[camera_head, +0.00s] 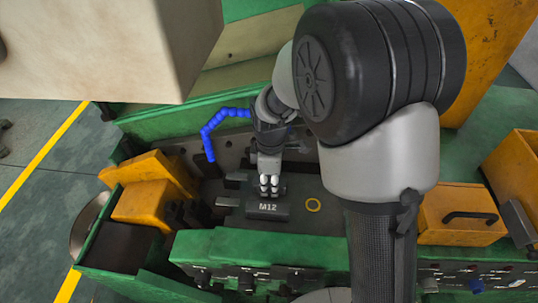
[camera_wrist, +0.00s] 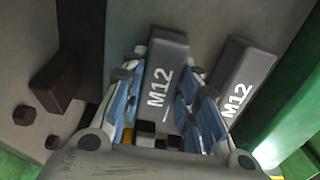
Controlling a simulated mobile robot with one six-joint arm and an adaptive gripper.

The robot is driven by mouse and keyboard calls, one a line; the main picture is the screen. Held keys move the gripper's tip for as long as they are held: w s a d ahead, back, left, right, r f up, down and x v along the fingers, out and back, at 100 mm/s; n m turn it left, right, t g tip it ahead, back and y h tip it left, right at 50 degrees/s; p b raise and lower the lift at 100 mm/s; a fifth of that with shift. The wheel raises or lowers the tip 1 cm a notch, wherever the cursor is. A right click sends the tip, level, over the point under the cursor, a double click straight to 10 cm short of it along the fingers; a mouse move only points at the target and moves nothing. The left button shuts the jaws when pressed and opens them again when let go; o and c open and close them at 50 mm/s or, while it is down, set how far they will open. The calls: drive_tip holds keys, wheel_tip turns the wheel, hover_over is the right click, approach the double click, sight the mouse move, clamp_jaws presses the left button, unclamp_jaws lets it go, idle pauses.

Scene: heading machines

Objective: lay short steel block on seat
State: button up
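Two dark steel blocks marked M12 show in the wrist view. One block (camera_wrist: 165,75) is between the fingers of my gripper (camera_wrist: 162,88), with the blue finger pads close against both long sides. I take it as the short steel block in my grip. The other M12 block (camera_wrist: 243,78) lies parallel to its right, outside the fingers. In the head view my gripper (camera_head: 269,184) points down just behind a block marked M12 (camera_head: 268,212); the gripped block is mostly hidden there. I cannot make out the seat, or whether the gripped block touches the surface below.
A green machine wall (camera_head: 250,246) runs along the front. Yellow brackets (camera_head: 147,202) stand left, and a blue segmented hose (camera_head: 213,124) rises behind. A large pale box (camera_head: 110,50) hangs upper left.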

sight(270, 180)
drive_tip(key=o, duration=0.4)
drive_tip(key=s+d+r+m+t+p, duration=0.1)
drive_tip(key=s+d+r+m, duration=0.1)
drive_tip(key=r, duration=0.7)
drive_tip(key=s+d+r+m+p, duration=0.1)
drive_tip(key=s+r+m, duration=0.15)
drive_tip(key=r, duration=0.65)
drive_tip(key=s+d+r+m+t, duration=0.1)
drive_tip(key=s+d+m, duration=0.1)
drive_tip(key=s, duration=0.3)
drive_tip(key=s+d+r+m+t, duration=0.1)
drive_tip(key=s+d+m, duration=0.1)
drive_tip(key=s+m, duration=0.3)
drive_tip(key=s+d+r+m+t, duration=0.1)
drive_tip(key=s+d+m, duration=0.1)
drive_tip(key=s+m, duration=0.2)
drive_tip(key=shift+s+d+t, duration=0.1)
drive_tip(key=shift+s+t, duration=0.2)
drive_tip(key=shift+s, duration=0.95)
